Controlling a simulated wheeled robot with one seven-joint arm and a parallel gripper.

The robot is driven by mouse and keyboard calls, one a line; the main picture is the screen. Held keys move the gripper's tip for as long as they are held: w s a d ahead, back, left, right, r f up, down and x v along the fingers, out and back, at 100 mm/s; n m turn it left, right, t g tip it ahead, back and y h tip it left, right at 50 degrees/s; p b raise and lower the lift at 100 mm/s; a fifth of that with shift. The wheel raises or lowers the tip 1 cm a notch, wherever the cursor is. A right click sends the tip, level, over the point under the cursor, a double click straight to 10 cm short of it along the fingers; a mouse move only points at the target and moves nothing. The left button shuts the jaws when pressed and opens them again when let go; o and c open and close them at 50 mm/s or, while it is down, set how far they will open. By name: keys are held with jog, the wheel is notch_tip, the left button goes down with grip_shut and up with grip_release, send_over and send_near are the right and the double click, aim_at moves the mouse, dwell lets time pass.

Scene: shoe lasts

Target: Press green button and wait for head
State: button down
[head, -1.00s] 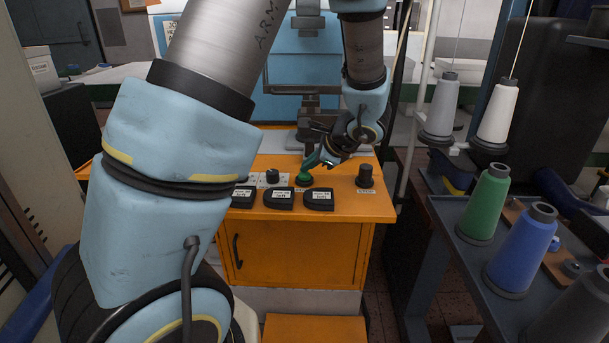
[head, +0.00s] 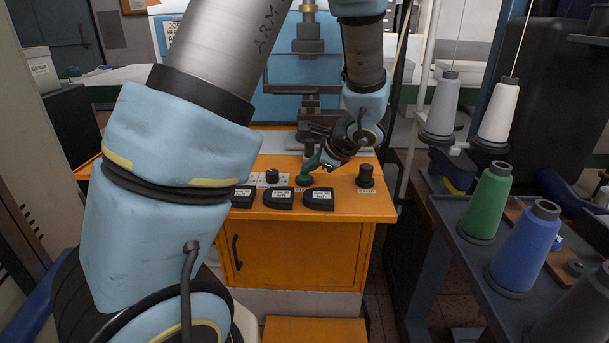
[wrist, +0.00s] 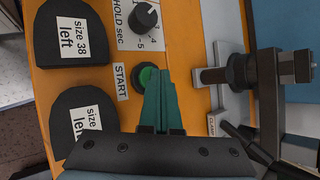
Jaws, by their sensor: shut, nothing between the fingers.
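The green button (head: 304,180) is on the orange cabinet top, and in the wrist view the green button (wrist: 146,76) sits beside a START label. My gripper (head: 312,164) is shut and empty, its teal fingers pointing down at the button. In the wrist view my gripper (wrist: 157,76) overlaps the button's edge; whether it is pressed down I cannot tell.
Black labelled pads (head: 279,198) lie along the cabinet's front edge. A HOLD sec dial (wrist: 145,17) is close to the button. Another black knob (head: 365,175) stands at the right. Thread cones, including a green one (head: 485,200), stand on a rack at the right.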

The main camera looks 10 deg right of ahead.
aim_at(309, 177)
jog(key=shift+r+p, duration=0.6)
jog(key=shift+r, duration=0.35)
jog(key=shift+r+p, duration=1.85)
jog(key=shift+r, duration=0.7)
jog(key=shift+f, duration=0.1)
